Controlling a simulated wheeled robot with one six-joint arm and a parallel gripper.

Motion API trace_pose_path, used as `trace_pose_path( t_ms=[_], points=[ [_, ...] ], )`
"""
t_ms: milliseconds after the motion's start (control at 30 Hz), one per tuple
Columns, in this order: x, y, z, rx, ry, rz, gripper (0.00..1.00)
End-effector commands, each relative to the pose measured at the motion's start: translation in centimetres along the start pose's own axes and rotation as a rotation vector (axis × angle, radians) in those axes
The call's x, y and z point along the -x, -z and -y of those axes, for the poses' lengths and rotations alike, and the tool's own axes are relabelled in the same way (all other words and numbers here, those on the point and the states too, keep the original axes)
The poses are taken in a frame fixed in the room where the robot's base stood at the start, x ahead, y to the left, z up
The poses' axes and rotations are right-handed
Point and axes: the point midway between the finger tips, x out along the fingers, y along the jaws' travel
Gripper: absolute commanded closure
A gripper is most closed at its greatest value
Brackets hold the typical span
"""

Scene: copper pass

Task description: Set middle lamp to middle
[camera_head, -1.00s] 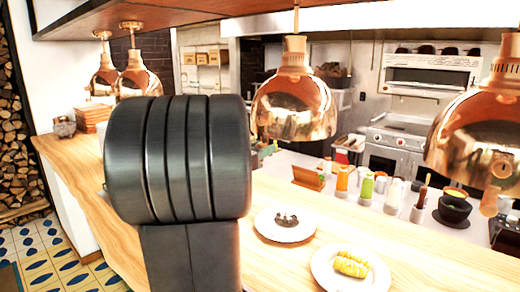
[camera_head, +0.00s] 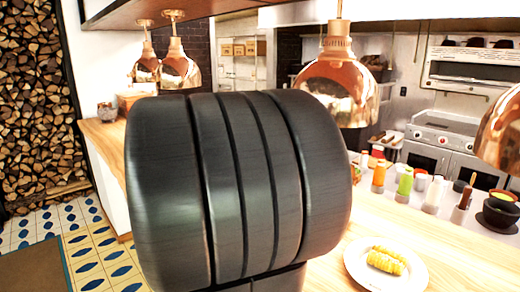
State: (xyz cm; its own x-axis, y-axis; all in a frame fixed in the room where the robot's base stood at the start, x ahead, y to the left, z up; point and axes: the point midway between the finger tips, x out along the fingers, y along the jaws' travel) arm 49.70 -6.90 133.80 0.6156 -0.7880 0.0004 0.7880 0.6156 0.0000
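Several copper heat lamps hang over the wooden pass counter (camera_head: 470,248). One lamp (camera_head: 340,84) hangs right of centre, just beyond my arm. Another lamp (camera_head: 503,135) is cut off by the right edge. Two more lamps, one (camera_head: 180,66) and a farther one (camera_head: 147,66), hang at the left back. I cannot tell which of these is the middle lamp. My dark rounded arm part fills the centre and covers much of the counter. My gripper's fingers do not show.
A white plate (camera_head: 357,268) with corn (camera_head: 387,260) lies on the counter. Sauce bottles (camera_head: 405,182) and a black bowl (camera_head: 499,210) stand behind it at right. Tiled floor (camera_head: 90,250) is open at left, beside stacked firewood (camera_head: 35,100).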

Motion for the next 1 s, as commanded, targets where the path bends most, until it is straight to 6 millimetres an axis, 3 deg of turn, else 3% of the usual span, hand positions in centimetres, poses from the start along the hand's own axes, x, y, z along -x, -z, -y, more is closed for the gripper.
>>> trace_pose_path(
  t_ms=[200,633,833,1000],
  points=[
    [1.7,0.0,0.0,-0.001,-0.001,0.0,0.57],
    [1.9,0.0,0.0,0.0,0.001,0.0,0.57],
    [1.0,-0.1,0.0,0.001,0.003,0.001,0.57],
    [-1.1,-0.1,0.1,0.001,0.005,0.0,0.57]
  ],
)
